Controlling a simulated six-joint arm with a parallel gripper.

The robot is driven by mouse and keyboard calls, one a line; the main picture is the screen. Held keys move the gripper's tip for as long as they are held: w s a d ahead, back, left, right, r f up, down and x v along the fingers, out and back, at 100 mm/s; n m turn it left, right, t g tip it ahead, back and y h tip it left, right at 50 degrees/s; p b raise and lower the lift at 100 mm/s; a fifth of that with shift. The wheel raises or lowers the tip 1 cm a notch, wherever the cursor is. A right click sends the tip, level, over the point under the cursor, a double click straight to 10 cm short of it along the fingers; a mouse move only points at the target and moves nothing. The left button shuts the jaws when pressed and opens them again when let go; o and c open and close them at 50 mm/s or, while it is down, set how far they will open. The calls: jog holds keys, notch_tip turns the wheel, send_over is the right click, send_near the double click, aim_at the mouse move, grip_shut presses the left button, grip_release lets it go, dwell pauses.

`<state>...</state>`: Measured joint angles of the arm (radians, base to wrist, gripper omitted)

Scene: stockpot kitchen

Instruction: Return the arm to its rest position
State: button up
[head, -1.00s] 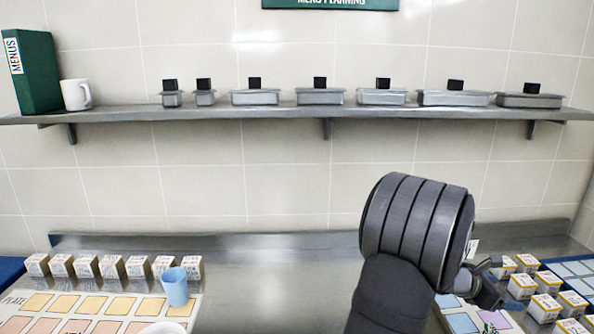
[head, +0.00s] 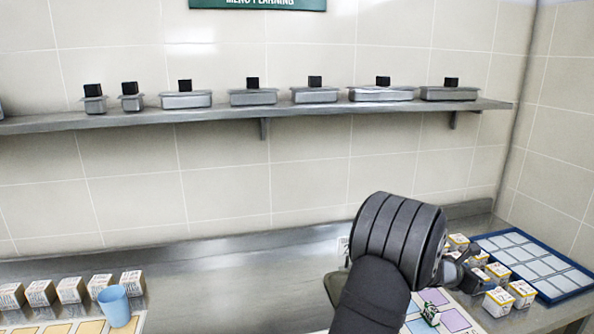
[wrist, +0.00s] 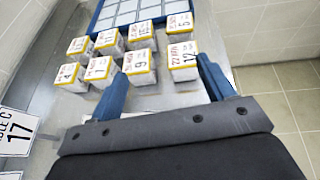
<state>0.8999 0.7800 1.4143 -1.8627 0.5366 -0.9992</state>
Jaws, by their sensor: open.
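My gripper (head: 468,270) is at the right of the head view, partly hidden behind my own dark arm, over the right part of the steel counter (head: 232,278). In the wrist view my gripper (wrist: 163,88) shows two blue fingers spread apart with nothing held between them. Several small white boxes with yellow edges and numbers (wrist: 139,67) stand beyond and between the fingers. I cannot tell whether a finger touches any of them.
A blue-rimmed tray (head: 577,291) lies at the right end. A green-and-white box (head: 430,313) stands on a coloured card (head: 455,320). A blue cup (head: 114,305) and white boxes (head: 72,290) are at left. A shelf (head: 200,113) holds lidded pans.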

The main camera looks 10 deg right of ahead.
jog(key=shift+w+a+f, duration=0.15)
jog(key=shift+w+f, duration=0.35)
jog(key=shift+w, duration=0.35)
